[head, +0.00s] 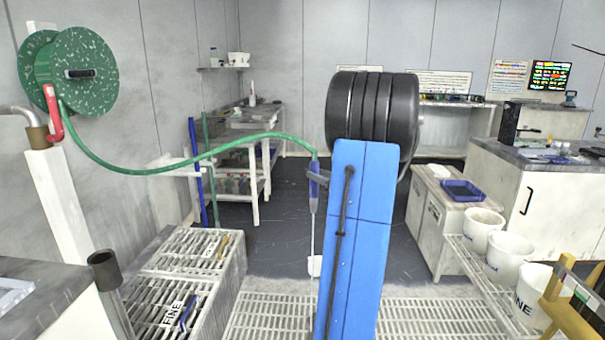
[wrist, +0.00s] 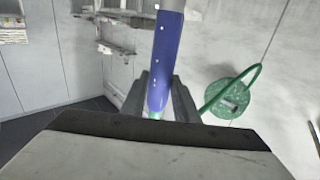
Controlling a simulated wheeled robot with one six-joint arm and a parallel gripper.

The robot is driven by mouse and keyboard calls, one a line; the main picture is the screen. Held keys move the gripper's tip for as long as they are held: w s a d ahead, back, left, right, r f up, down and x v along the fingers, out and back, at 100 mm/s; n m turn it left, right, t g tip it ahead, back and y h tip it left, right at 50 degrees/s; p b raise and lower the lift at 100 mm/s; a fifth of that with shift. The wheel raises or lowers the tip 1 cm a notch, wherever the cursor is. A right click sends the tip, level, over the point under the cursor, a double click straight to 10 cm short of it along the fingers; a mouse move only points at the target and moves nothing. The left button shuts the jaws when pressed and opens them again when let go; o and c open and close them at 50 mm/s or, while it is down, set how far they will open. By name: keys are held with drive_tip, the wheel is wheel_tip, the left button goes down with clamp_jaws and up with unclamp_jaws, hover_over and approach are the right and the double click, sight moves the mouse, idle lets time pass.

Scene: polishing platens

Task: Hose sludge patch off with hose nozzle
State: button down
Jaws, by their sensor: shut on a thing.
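The hose nozzle (head: 314,190) has a blue grip and a thin pale lance pointing down in the head view. The green hose (head: 190,162) runs from its top to the wall reel. My gripper (head: 317,176) is shut on the blue grip, partly hidden behind my blue arm link. In the wrist view, the blue grip of the nozzle (wrist: 163,60) stands between the two grey fingers of my gripper (wrist: 162,88). I cannot make out a sludge patch in either view; my arm covers part of the middle. No water spray shows.
The green hose reel (head: 85,72) hangs on the left wall. Slatted grating platforms (head: 190,250) stand at lower left. White buckets (head: 508,258) line a rack at right. A cabinet with a blue tray (head: 462,190) stands behind them. Dark floor (head: 282,215) is open in the middle.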

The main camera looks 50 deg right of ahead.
drive_tip(key=s+d+f, duration=0.2)
drive_tip(key=s+d, duration=0.4)
drive_tip(key=d, duration=0.1)
drive_tip(key=shift+s+f, duration=0.15)
drive_tip(key=shift+s, duration=0.05)
